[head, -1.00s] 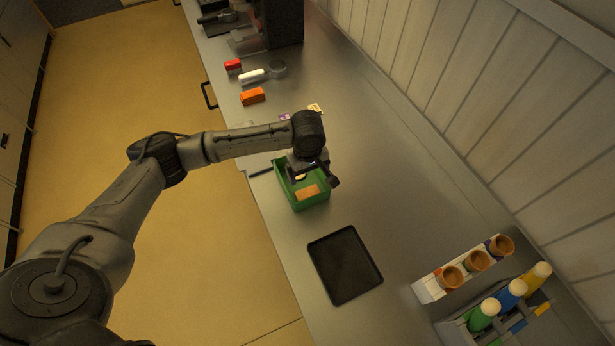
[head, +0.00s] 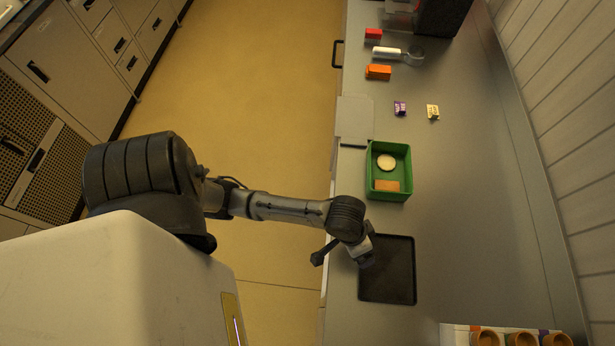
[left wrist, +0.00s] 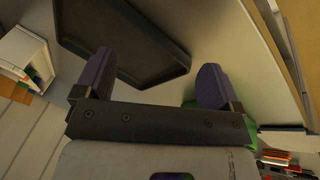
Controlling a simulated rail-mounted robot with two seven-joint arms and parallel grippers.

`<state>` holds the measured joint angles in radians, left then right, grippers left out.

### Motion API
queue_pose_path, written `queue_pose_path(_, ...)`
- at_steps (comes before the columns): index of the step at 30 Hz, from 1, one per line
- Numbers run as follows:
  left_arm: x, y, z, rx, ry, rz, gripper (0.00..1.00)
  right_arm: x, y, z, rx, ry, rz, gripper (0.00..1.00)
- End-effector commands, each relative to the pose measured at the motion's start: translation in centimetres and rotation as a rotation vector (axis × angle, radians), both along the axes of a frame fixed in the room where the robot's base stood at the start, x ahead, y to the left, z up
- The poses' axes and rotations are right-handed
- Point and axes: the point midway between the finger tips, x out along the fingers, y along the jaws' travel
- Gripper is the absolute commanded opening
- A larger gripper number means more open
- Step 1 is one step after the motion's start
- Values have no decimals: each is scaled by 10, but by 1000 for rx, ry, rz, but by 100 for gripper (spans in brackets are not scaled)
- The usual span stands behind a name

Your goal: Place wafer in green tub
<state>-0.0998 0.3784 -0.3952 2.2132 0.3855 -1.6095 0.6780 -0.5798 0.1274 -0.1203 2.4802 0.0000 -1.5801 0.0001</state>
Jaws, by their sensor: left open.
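The green tub (head: 388,148) stands on the counter in the head view. Inside it lie a round pale wafer-like disc (head: 387,162) and a flat orange-brown rectangular piece (head: 387,186); they lie apart, and I cannot tell which is the wafer meant. My left gripper (head: 345,254) is off the tub, over the left edge of the black tray and the counter's front. In the left wrist view its two fingers (left wrist: 152,82) are spread with nothing between them. A bit of green tub (left wrist: 252,106) shows behind the right finger. My right gripper is out of view.
A black tray (head: 402,272) lies below the tub. A rack with several brown cups (head: 487,338) is at the bottom right. A purple item (head: 400,108), a yellow item (head: 432,112) and an orange block (head: 378,72) sit farther up. Counter right of the tub is clear.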

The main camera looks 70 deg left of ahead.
Motion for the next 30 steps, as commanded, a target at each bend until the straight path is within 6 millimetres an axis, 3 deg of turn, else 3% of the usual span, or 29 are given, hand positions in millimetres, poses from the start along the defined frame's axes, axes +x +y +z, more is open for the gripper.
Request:
queue_pose_path(1, -20, 0, -2, 9, -22, -33, 89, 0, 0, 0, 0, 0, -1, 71)
queue_pose_path(6, -66, 20, -1, 114, -88, -126, 89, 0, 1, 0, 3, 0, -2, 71)
queue_pose_path(12, -103, 45, 2, 232, -97, -189, 89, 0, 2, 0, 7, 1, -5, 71)
queue_pose_path(18, -116, 55, 4, 280, -91, -213, 89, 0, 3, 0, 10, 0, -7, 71)
queue_pose_path(30, -116, 56, 4, 281, -90, -216, 89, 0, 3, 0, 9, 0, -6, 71)
